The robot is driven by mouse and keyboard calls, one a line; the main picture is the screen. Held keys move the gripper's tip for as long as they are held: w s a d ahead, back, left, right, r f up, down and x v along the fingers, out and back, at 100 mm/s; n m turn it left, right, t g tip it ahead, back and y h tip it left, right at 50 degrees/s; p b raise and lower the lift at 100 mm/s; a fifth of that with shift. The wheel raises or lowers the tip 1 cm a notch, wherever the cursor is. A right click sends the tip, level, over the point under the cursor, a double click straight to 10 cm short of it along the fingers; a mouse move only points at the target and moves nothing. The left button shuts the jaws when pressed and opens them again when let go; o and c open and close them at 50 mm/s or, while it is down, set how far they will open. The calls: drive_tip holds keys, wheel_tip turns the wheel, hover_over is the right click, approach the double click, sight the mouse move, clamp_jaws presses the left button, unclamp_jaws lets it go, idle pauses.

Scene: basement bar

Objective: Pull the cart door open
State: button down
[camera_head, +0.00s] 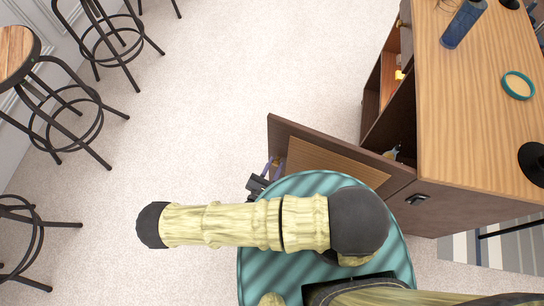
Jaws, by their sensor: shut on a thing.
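The wooden cart (470,100) stands at the right. Its brown door (335,160), with a lighter wood panel, stands swung out to the left from the cart's near corner, and the dark inside shows behind it. My gripper (268,174) is at the near face of the door, close to its free end. It is shut on the door, but my arm and body hide much of it, and the exact spot gripped is hard to make out.
Inside the cart are shelves (390,80) with small items. On top are a blue cup (463,23), a teal-rimmed round dish (518,85) and dark round items. Black-framed stools (55,100) line the left side. The pale carpet (210,90) between is clear. A striped rug (470,250) lies at the lower right.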

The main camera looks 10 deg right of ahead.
drive_tip(key=shift+s+a, duration=0.2)
drive_tip(key=shift+s, duration=0.3)
drive_tip(key=c, duration=1.2)
unclamp_jaws()
drive_tip(key=b+v, duration=0.1)
drive_tip(key=v, duration=1.6)
drive_tip(key=shift+s, duration=0.3)
drive_tip(key=shift+d, duration=0.1)
drive_tip(key=shift+f, duration=0.1)
